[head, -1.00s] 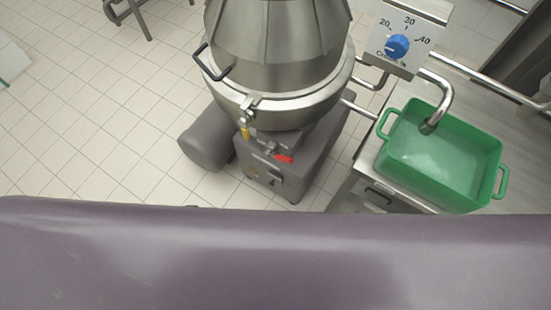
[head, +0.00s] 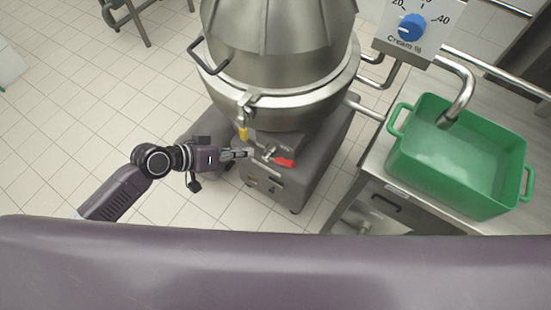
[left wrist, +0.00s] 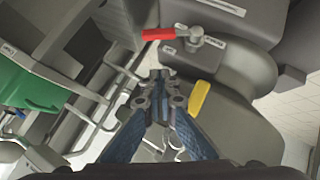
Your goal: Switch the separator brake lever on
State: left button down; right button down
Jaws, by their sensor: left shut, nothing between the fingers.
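The grey separator base (head: 312,165) stands under the big steel bowl. A red lever (head: 285,162) sits on a small metal pivot on its front; a yellow lever (head: 243,133) is just above and left of it. I cannot read which is labelled brake. In the left wrist view, the red lever (left wrist: 158,34) lies sideways beyond my fingertips, joined to a metal pivot with small labels around it. The yellow lever (left wrist: 200,98) is close beside the fingers. My left gripper (head: 246,153) is shut and empty, left of the red lever; its fingertips (left wrist: 160,76) appear apart from it. My right gripper is not in view.
The steel bowl (head: 285,60) with a black handle rises above the base. A green tub (head: 460,190) stands on a steel table at right, under a spout. A panel with a blue knob (head: 411,27) is at upper right.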

pick_arm(q)
send_over(276, 159)
jog(key=a, duration=0.1)
notch_tip(276, 159, down, 6)
jog(key=f, duration=0.1)
jog(key=s+f, duration=0.1)
jog(key=s+d+f, duration=0.1)
jog(key=shift+f, duration=0.3)
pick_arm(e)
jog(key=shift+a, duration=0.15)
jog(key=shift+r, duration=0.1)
